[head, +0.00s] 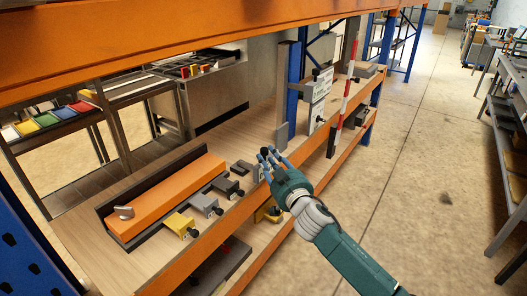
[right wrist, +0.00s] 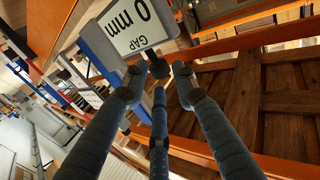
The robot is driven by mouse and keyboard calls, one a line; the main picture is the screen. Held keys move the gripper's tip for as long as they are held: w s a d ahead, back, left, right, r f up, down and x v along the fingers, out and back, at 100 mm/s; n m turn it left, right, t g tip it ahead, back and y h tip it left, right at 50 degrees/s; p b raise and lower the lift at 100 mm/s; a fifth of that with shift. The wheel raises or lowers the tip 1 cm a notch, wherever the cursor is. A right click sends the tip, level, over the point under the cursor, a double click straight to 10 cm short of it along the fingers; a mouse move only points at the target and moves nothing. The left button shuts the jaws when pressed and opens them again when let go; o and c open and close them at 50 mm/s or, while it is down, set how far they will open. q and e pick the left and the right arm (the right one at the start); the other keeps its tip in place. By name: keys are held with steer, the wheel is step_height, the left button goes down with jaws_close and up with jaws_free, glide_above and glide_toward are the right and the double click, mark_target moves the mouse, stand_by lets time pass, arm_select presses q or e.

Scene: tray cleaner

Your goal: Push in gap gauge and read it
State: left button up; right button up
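My right gripper (head: 269,156) reaches over the front edge of the orange-edged shelf. In the right wrist view its three blue-grey fingers (right wrist: 156,82) are spread, with visible room between their tips. A round black knob (right wrist: 159,68) shows just beyond and between the tips; I cannot tell whether any finger touches it. Above it in that view, a white plate (right wrist: 133,27) shows upside down and reads "GAP 0 mm". In the head view the fingers partly hide a grey block (head: 252,168) at the shelf edge. My left gripper is not in view.
On the shelf lie an orange bar (head: 165,198) in a dark tray, a yellow block (head: 179,223) and several grey blocks with black knobs. A blue post (head: 293,88) and white labelled plates (head: 319,85) stand further along.

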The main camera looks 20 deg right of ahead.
mark_target(264, 154)
steer(key=w, duration=0.4)
steer(key=shift+w+a, duration=0.15)
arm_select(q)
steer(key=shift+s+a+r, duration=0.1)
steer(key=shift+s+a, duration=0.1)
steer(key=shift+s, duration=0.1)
arm_select(e)
steer(key=shift+c, duration=0.3)
jaws_close()
steer(key=shift+w+a+f, duration=0.1)
steer(key=shift+w+a, duration=0.15)
steer(key=shift+w, duration=0.1)
steer(key=w+a, duration=0.1)
steer(key=w+a+b, duration=0.1)
steer(key=w+a, duration=0.1)
steer(key=shift+w+b, duration=0.3)
steer(key=shift+r, duration=0.2)
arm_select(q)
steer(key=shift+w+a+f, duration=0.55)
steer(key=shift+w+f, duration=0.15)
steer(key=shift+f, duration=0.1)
arm_select(e)
steer(key=shift+d, duration=0.1)
